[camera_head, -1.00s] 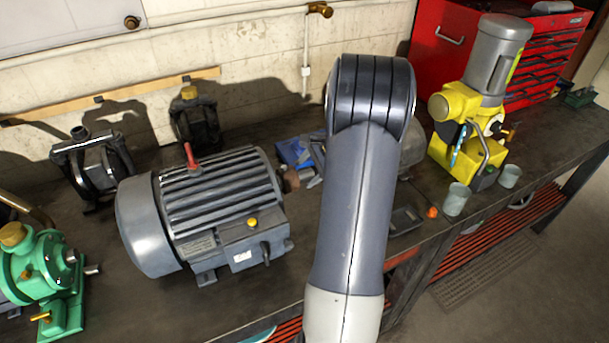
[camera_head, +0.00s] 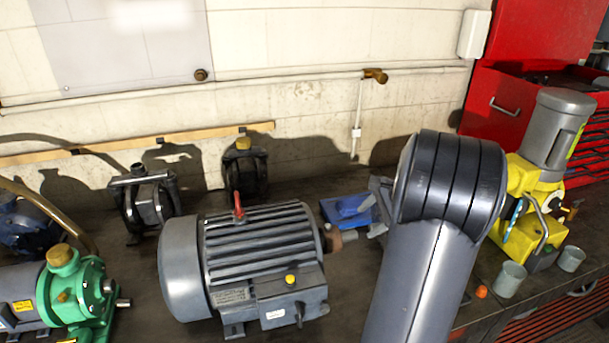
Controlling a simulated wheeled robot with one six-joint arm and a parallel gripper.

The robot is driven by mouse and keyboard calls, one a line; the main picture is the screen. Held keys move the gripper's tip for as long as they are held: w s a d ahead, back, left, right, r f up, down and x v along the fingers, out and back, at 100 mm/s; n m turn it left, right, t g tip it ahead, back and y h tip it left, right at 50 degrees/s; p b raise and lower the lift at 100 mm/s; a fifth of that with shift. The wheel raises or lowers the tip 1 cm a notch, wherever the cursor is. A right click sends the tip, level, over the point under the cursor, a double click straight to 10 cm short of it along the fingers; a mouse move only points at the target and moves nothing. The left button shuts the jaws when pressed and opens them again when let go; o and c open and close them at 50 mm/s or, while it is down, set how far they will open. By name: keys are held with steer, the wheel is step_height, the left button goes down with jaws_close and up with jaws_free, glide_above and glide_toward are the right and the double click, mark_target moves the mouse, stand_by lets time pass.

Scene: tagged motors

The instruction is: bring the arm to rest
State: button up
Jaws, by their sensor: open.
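My arm (camera_head: 428,270) rises from the bottom edge, right of centre, in the head view. Its dark, ribbed rounded joint (camera_head: 450,185) stands in front of the bench. A large grey electric motor (camera_head: 250,262) with a red lever on top lies on the bench to the left of the arm. My arm appears clear of this motor in the picture.
A green pump (camera_head: 75,290) is at lower left. Two dark clamp-like units (camera_head: 147,205) (camera_head: 245,172) stand at the back. A blue object (camera_head: 347,210) is left of my arm. A yellow and grey machine (camera_head: 530,205) and two cups (camera_head: 510,279) (camera_head: 571,259) are right. A red tool cabinet (camera_head: 525,60) stands behind.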

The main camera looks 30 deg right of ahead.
mark_target(350, 233)
steer(key=p+x, duration=0.2)
steer(key=x, duration=0.7)
steer(key=shift+w+a+f, duration=0.1)
steer(key=shift+w, duration=0.05)
steer(key=shift+w+a+f, duration=0.1)
steer(key=shift+w+f, duration=0.1)
steer(key=shift+f, duration=0.3)
steer(key=shift+r, duration=0.15)
steer(key=b+v, duration=0.2)
steer(key=v, duration=0.9)
steer(key=p+x, duration=0.1)
steer(key=x, duration=1)
steer(key=shift+f, duration=0.4)
steer(key=shift+s+t+b, duration=0.1)
steer(key=shift+t+b, duration=0.4)
steer(key=shift+b, duration=0.4)
steer(key=shift+t+b, duration=0.4)
steer(key=shift+b, duration=0.45)
steer(key=n+t+b, duration=0.1)
steer(key=t+b, duration=0.2)
steer(key=b, duration=0.6)
steer(key=shift+t+h, duration=0.3)
